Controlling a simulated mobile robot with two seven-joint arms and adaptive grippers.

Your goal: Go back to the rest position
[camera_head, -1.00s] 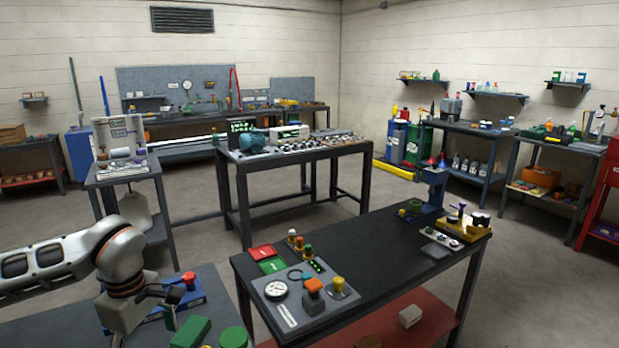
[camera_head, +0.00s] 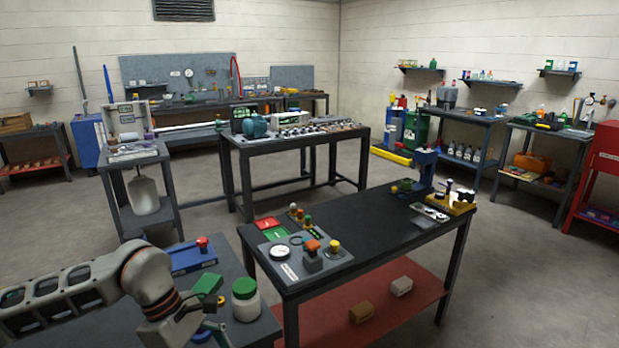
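My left arm comes in from the left edge, above a dark workbench (camera_head: 100,318). My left gripper (camera_head: 213,318) is at the lower edge of the view, partly cut off; its fingers are not clear. A green block (camera_head: 207,286) shows right beside it, and I cannot tell whether they touch. A white jar with a green lid (camera_head: 245,304) stands upright just right of the gripper. A blue box with a red knob (camera_head: 192,260) lies behind it on the bench. My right gripper is not in view.
A black table (camera_head: 385,225) with a grey control panel (camera_head: 325,267) stands to the right; its red lower shelf (camera_head: 375,318) holds two small boxes. A side table (camera_head: 140,157) stands behind the bench. Open floor (camera_head: 530,270) lies at the right.

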